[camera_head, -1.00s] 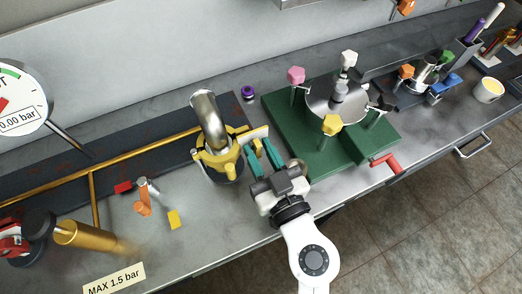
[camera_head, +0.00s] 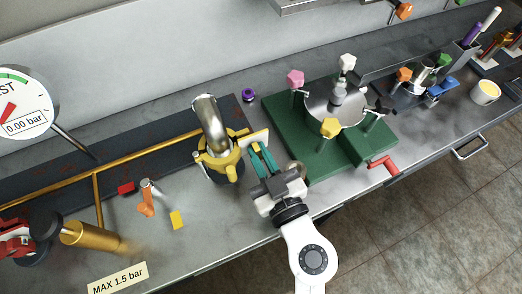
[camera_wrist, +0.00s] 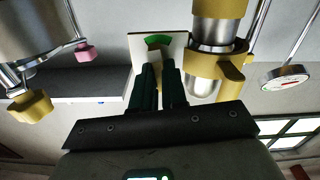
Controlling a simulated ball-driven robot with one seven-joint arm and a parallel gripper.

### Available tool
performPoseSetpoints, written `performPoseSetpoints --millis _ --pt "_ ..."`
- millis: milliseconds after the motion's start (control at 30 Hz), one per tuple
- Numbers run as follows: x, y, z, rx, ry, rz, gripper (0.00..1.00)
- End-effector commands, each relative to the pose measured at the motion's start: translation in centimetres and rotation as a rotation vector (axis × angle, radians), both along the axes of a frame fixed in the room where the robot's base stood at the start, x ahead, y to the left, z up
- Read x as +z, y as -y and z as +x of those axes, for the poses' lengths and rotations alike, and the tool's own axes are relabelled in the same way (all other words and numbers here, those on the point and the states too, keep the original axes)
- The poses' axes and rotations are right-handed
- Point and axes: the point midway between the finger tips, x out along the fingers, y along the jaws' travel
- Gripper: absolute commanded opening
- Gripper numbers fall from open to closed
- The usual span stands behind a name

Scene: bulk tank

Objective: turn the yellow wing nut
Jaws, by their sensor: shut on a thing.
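A yellow clamp (camera_head: 213,160) sits round the steel pipe elbow (camera_head: 208,112) on the bench; it also shows in the wrist view (camera_wrist: 220,65). A pale plate (camera_head: 258,135) stands at its right side, and in the wrist view this plate (camera_wrist: 140,48) carries a green arc. My gripper (camera_head: 256,149) is at the clamp's right side, its teal fingers reaching to the front of the plate. In the wrist view the fingers (camera_wrist: 160,70) stand close together before the plate, shut on the wing nut, which they hide almost wholly.
A green block (camera_head: 290,140) with a steel lid and several coloured knobs lies right of my gripper. A red handle (camera_head: 384,165) sticks out at its front. A gold pipe (camera_head: 95,180), a round gauge (camera_head: 22,108) and small orange and yellow parts are on the left.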

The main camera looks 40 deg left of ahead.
Motion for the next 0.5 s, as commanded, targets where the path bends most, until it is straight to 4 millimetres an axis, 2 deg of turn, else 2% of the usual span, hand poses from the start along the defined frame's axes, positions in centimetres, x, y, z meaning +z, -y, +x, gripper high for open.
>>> performPoseSetpoints --millis 500 --pt "0.02 -0.06 -0.22 0.000 0.432 -0.183 0.00"
